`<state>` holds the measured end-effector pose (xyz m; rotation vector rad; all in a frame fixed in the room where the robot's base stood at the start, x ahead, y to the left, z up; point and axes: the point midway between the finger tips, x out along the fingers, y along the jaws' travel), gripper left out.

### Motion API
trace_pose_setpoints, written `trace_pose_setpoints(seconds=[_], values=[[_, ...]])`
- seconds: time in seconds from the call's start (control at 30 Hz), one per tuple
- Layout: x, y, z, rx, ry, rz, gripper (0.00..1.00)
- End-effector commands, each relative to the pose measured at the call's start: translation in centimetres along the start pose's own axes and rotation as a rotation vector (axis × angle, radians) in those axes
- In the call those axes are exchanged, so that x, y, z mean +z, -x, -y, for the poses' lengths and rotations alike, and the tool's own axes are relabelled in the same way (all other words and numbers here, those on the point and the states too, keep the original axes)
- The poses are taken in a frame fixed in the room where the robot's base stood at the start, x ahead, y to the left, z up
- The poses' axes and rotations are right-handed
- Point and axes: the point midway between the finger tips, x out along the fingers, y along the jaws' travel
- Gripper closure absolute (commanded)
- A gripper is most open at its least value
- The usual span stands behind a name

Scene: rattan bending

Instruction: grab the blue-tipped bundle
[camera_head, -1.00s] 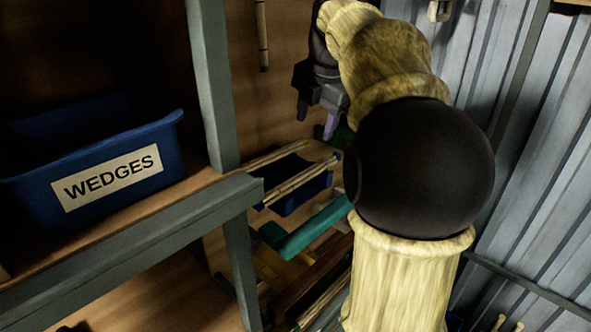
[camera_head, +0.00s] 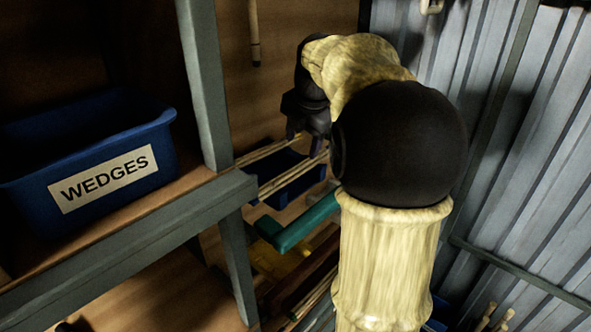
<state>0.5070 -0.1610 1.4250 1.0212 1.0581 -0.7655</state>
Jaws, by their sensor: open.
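My gripper (camera_head: 304,142) points downward with its fingers apart, just above or beside pale rattan poles (camera_head: 296,176) in the picture. I cannot tell whether it touches them. These poles lie slanted over a dark blue bin (camera_head: 282,197) at the back. I cannot make out a blue tip on any of them, so which is the blue-tipped bundle is unclear. My arm hides the right ends of the poles.
A green bar (camera_head: 300,226) lies below the poles. A corrugated metal wall (camera_head: 540,130) closes the right side.

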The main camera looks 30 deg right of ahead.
Motion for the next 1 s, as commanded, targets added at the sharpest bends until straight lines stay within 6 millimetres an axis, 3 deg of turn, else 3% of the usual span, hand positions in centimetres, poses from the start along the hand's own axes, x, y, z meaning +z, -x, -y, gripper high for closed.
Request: trace_pose_setpoints(seconds=[0.23,0.67,1.0], values=[[0.1,-3.7,0.1,-0.002,-0.002,-0.001,0.46],[0.1,-4.4,0.1,-0.001,-0.002,0.001,0.46],[-0.3,-8.5,0.1,-0.003,-0.002,-0.002,0.46]])
